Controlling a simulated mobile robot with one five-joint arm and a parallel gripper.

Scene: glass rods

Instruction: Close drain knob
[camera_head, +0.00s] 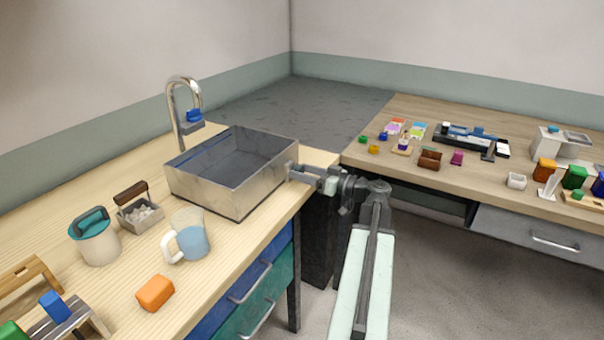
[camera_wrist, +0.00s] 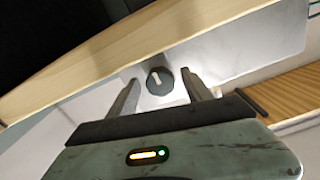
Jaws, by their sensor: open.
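The drain knob (camera_wrist: 159,81) is a dark round knob with a light bar across its face. In the wrist view it sits on the pale metal wall of the sink, between my open fingers and a little beyond their tips. My gripper (camera_wrist: 160,85) is open and holds nothing. In the head view my gripper (camera_head: 293,172) is at the right side of the metal sink basin (camera_head: 207,189), and the knob is hidden there. I cannot tell whether the fingers touch the knob.
A curved faucet (camera_head: 183,100) with a blue handle stands behind the basin. A mug (camera_head: 187,237), a lidded canister (camera_head: 96,238) and an orange block (camera_head: 155,292) are on the near counter. Another table (camera_head: 470,130) with many small things stands at right, across a floor gap.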

